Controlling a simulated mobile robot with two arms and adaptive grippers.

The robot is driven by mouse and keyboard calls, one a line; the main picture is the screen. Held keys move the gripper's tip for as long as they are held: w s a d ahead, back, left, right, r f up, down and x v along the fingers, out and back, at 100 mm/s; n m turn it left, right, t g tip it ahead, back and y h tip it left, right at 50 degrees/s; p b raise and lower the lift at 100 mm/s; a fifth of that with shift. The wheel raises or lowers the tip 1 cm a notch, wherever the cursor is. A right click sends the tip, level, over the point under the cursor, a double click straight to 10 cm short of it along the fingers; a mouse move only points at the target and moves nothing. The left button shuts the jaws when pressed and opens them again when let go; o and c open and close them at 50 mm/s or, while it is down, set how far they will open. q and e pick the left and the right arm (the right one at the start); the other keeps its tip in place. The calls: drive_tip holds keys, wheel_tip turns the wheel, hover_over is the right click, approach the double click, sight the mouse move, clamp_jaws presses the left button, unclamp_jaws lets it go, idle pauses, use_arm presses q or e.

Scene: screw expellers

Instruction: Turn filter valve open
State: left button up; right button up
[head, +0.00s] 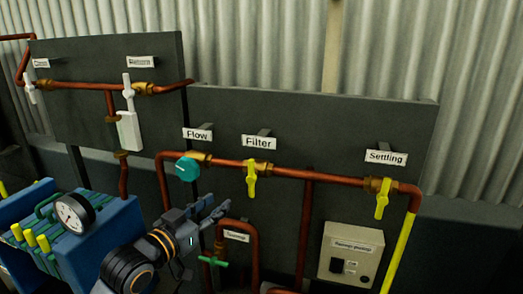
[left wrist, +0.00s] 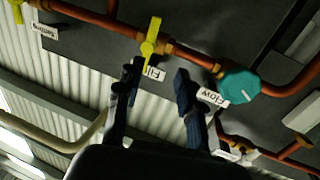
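The filter valve (head: 251,180) has a yellow handle that hangs straight down, across the copper pipe, below the sign "Filter" (head: 258,142). My left gripper (head: 222,208) is open and empty, below and left of this handle in the head view. In the left wrist view, which is turned over, the left gripper (left wrist: 160,80) has its two dark fingers apart. The yellow filter valve (left wrist: 150,40) shows just beyond the tip of one finger; I cannot tell whether they touch. My right gripper is not in view.
A teal flow knob (head: 187,169) sits left of the filter valve, and a yellow settling valve (head: 382,198) to its right. A green-handled valve (head: 213,262) is below my gripper. A beige control box (head: 351,255) hangs lower right. A blue filter press with a gauge (head: 74,213) stands left.

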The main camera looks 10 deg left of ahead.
sight(250, 174)
use_arm(q)
drive_tip(key=w+d+r+p, duration=0.1)
drive_tip(key=w, duration=0.3)
drive_tip(key=w+d+r+p, duration=0.1)
drive_tip(key=w+d, duration=0.1)
drive_tip(key=w, duration=0.1)
drive_tip(key=w+d+r+p, duration=0.1)
drive_tip(key=w+d+p, duration=0.1)
drive_tip(key=w, duration=0.2)
drive_tip(key=shift+w+d, duration=0.15)
drive_tip(key=shift+w, duration=0.2)
drive_tip(key=shift+w+d+f, duration=0.1)
drive_tip(key=shift+w, duration=0.1)
drive_tip(key=shift+w+f, duration=0.1)
drive_tip(key=shift+w, duration=0.05)
drive_tip(key=c, duration=0.5)
clamp_jaws()
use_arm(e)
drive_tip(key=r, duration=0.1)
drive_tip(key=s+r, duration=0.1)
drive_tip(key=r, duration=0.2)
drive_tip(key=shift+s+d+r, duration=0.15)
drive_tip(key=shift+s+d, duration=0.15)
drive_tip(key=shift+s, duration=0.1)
